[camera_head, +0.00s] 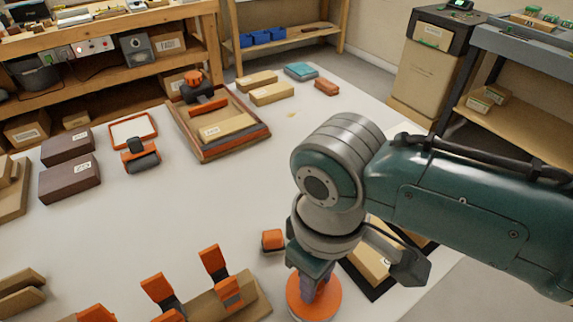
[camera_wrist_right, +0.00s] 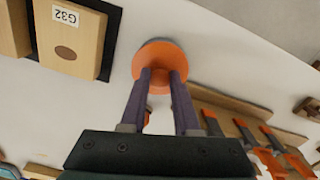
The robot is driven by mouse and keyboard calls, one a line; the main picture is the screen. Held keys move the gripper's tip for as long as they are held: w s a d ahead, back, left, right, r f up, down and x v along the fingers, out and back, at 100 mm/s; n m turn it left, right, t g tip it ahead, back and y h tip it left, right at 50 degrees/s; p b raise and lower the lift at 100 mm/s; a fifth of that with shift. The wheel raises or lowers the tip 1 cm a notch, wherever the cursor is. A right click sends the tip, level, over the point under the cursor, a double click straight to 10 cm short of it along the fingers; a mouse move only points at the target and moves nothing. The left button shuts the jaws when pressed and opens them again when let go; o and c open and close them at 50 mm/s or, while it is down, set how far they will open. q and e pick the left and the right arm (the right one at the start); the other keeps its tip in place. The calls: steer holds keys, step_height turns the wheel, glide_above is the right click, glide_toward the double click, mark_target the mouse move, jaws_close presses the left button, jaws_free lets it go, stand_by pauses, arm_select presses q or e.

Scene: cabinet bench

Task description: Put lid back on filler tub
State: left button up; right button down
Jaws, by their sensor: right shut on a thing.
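A round, flat orange disc, which looks like the lid (camera_head: 327,306), is at the bottom of the head view, under my right gripper (camera_head: 316,284). In the right wrist view the lid (camera_wrist_right: 165,52) lies at the fingertips of my right gripper (camera_wrist_right: 164,75). The two purple-grey fingers are closed on its middle; the grasped part is mostly hidden. I cannot tell whether the lid touches the white surface or something under it. No filler tub can be made out clearly; it may be hidden under the lid or arm. My left gripper is not in view.
A small orange-topped block (camera_head: 273,240) stands close left of the lid. A wooden rack with orange-handled tools (camera_head: 228,293) is at front left. Wooden blocks on a dark mat (camera_head: 372,262) lie right. A wooden tray (camera_head: 238,148) stands further back. The white surface's middle is clear.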

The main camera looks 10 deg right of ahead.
steer(key=c, duration=0.7)
jaws_free()
steer(key=shift+c, duration=0.2)
steer(key=o, duration=0.7)
steer(key=shift+c, duration=0.2)
steer(key=shift+r, duration=0.1)
step_height(320, 180, up, 7)
steer(key=p, duration=0.8)
steer(key=shift+c, duration=0.2)
steer(key=c, duration=0.3)
jaws_close()
